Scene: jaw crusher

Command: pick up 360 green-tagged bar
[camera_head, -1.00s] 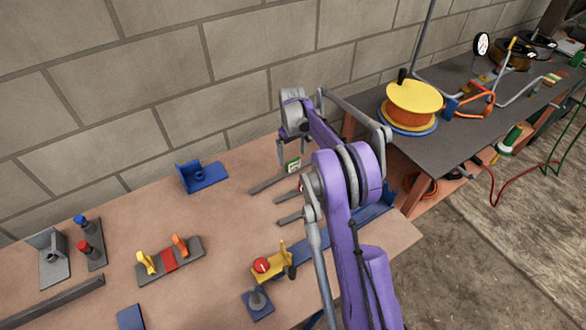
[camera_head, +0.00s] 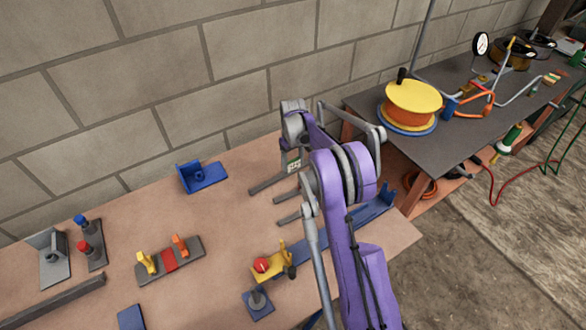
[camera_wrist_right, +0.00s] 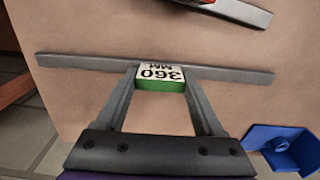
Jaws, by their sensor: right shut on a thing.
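The 360 green-tagged bar (camera_wrist_right: 235,74) is a long grey strip across the wrist view, with a white "360 MM" label on a green block (camera_wrist_right: 173,86) at its middle. My right gripper (camera_wrist_right: 161,78) is shut on this tag block, one finger on each side. In the head view the bar's left end (camera_head: 266,185) shows over the bench and the tag (camera_head: 293,160) is partly visible below my purple right arm. The arm hides the rest of the bar. I cannot tell whether the bar touches the bench. My left gripper is not in view.
Other grey bars (camera_head: 287,197) lie close by on the bench (camera_head: 225,225). A blue bracket (camera_head: 202,176) stands left of them, and a yellow clamp with a red knob (camera_head: 271,262) is in front. The block wall (camera_head: 170,80) is behind.

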